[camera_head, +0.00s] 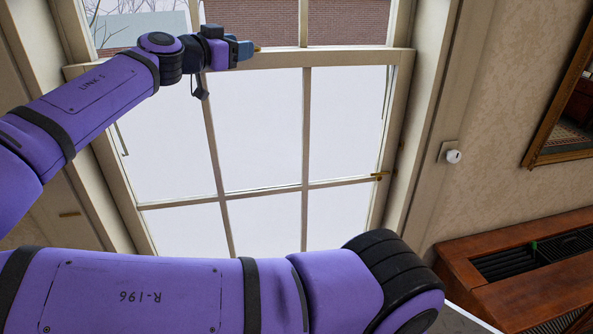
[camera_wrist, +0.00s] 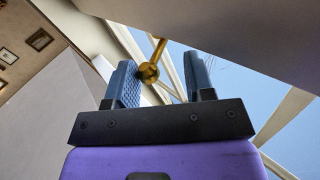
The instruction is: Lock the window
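The window (camera_head: 262,188) has cream wooden frames and several panes, with a horizontal rail (camera_head: 330,57) across its upper part. My gripper (camera_head: 248,50) is up at this rail, left of its middle. A small brass lock (camera_head: 257,49) shows just past the fingertips. In the wrist view, the brass lock (camera_wrist: 149,72), a round knob on a bar, appears between my two blue fingers. My gripper (camera_wrist: 162,80) is open there. The knob lies nearer the left finger; I cannot tell whether they touch. The lock's base is hidden.
A small brass fitting (camera_head: 380,176) sits on the window's lower right side. A white knob (camera_head: 453,156) is on the wall to the right. A wooden cabinet (camera_head: 520,268) with dark slats stands at lower right, below a framed mirror (camera_head: 570,105).

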